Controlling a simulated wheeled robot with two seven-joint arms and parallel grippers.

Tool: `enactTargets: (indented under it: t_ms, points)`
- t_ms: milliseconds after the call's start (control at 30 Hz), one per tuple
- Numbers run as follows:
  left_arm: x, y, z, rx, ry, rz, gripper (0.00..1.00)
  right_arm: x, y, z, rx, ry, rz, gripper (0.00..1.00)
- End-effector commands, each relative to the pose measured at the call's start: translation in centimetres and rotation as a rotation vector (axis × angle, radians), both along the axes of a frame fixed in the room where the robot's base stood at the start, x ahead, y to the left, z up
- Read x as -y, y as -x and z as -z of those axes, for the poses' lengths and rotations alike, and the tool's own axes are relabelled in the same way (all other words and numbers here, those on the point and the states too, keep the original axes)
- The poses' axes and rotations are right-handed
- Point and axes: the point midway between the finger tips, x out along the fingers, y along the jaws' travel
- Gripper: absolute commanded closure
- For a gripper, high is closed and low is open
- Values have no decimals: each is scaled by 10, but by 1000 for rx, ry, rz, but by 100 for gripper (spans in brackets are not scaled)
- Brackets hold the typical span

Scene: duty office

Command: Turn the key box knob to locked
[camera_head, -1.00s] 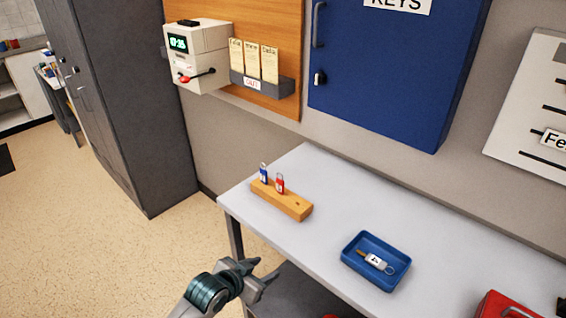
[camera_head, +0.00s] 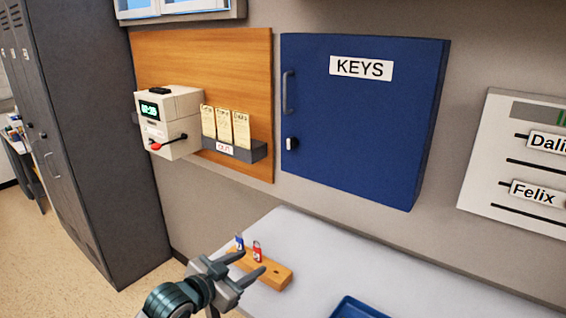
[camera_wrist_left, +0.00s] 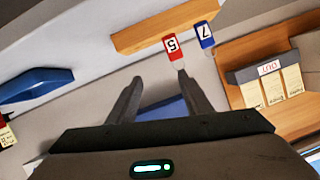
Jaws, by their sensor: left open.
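The blue key box (camera_head: 362,120), labelled KEYS, hangs on the wall with its door shut. Its small knob (camera_head: 291,143), black and white, sits low on the door's left side, below the door handle (camera_head: 288,92). The knob's exact setting is too small to tell. My left gripper (camera_head: 250,268) is open and empty, below and left of the knob, in front of the wooden key block. In the left wrist view its two fingers (camera_wrist_left: 157,85) are spread with nothing between them. My right gripper is not in view.
The wooden block (camera_head: 270,272) holds a blue and a red key tag on the white table (camera_head: 320,250). A blue tray (camera_head: 358,308) lies at the bottom. A time clock (camera_head: 168,122) and card rack (camera_head: 236,150) are left of the box. A name board (camera_head: 520,160) hangs right.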

Motion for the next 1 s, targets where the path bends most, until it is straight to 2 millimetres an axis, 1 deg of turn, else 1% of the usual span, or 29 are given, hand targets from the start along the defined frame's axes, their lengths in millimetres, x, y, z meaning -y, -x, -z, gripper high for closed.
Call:
enactTargets:
  t_ms: [33,167,200,267,300,400,500,600,667,1000]
  points:
    - [0,-16,-21,43,-1,13,55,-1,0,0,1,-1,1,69]
    - [2,-50,-75,149,7,52,55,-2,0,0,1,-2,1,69]
    - [1,-60,-92,182,9,62,55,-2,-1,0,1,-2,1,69]
    - [0,-73,-117,227,13,76,55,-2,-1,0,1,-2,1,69]
    - [-2,-81,-134,257,15,83,55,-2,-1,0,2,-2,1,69]
    - [-5,-96,-168,316,21,96,55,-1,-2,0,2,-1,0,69]
    - [-9,-105,-194,358,25,105,55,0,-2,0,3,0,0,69]
    - [-10,-110,-207,380,29,109,55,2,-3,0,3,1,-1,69]
    - [-11,-111,-211,386,30,110,55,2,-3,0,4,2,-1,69]
    - [-11,-111,-212,388,31,111,55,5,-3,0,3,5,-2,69]
